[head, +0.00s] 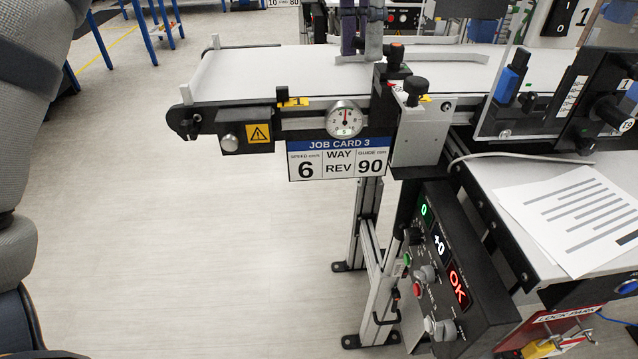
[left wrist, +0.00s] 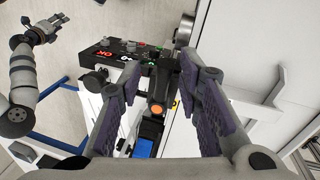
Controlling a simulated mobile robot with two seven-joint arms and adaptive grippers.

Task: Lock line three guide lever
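The line three guide unit (head: 418,130) is a grey block on the conveyor's near side, with black knobs on top. A black handle (head: 394,54) stands at its upper left. In the left wrist view a black handle with an orange end (left wrist: 157,108) lies between my left fingers, with space beside it. My left gripper (head: 361,50) is open above the belt, just left of that handle, and its purple-padded fingers show large in the left wrist view (left wrist: 163,60). My right gripper (left wrist: 36,32) is off to the side, fingers spread and empty. Whether the lever is locked is unclear.
Job card 3 (head: 339,160) hangs under a round dial (head: 344,119). A control box (head: 450,270) shows a red OK. A clear guard (head: 522,85) and a black unit stand right of the guide. Paper (head: 575,215) lies on the right surface.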

